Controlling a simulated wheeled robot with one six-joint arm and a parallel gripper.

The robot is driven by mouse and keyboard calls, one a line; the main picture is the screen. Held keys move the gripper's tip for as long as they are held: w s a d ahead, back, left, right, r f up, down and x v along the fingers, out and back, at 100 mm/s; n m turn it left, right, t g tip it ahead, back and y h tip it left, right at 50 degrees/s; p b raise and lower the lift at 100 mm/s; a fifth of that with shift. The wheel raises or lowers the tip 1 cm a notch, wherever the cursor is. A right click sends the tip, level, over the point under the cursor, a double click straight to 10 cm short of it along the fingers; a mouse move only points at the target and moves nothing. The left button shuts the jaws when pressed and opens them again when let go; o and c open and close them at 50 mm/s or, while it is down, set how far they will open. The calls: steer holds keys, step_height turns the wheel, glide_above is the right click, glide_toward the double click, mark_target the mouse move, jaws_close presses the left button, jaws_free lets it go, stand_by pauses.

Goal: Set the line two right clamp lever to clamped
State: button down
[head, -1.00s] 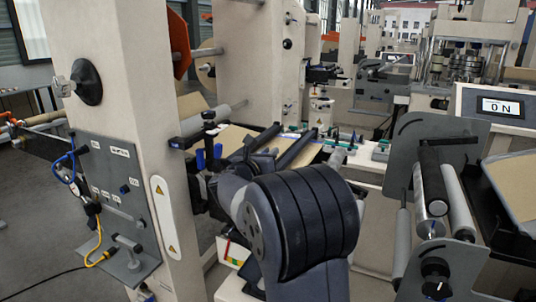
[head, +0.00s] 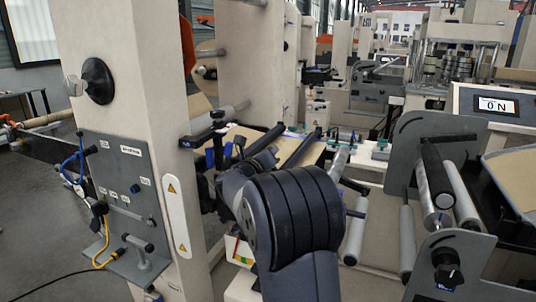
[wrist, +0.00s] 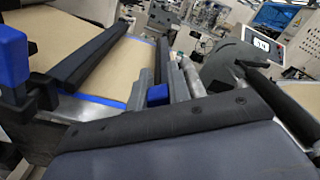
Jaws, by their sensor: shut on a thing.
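The right clamp lever appears as a blue grip (wrist: 157,95) beside the kraft web in the wrist view. My gripper (wrist: 158,88) shows there as two grey fingers, shut on this blue grip. The lever's lower part and pivot are hidden behind dark grey surfaces, so its angle is unclear. Another blue clamp handle (wrist: 12,55) stands upright at the left of the wrist view, apart from my fingers. In the head view a blue handle (head: 210,158) shows at the left clamp, and my arm hides my fingers and the right lever.
Dark bars (wrist: 90,60) cross the brown kraft web (wrist: 120,70). A cream machine column (head: 120,110) with a control plate (head: 115,185) stands left of my arm. Rollers and a grey side plate (head: 415,150) stand close on the right, below a display (head: 497,106).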

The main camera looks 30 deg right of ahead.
steer(key=n, duration=0.1)
steer(key=w+f+n, duration=0.1)
steer(key=a+f+n, duration=0.1)
steer(key=shift+w+a+n, duration=0.1)
steer(key=shift+w+n, duration=0.15)
steer(key=shift+n, duration=0.15)
steer(key=shift+w+a+f+n, duration=0.2)
steer(key=shift+f+n, duration=0.3)
steer(key=shift+n, duration=0.4)
steer(key=f+n, duration=0.2)
steer(key=n, duration=0.1)
steer(key=shift+w+a, duration=0.15)
steer(key=shift+w, duration=0.1)
steer(key=shift+f+n, duration=0.6)
steer(key=shift+n, duration=0.5)
steer(key=shift+f, duration=0.15)
steer(key=c, duration=1.3)
jaws_free()
steer(key=shift+a, duration=0.15)
steer(key=b+v, duration=0.1)
steer(key=v, duration=0.9)
steer(key=shift+s+a, duration=0.2)
steer(key=shift+s, duration=0.05)
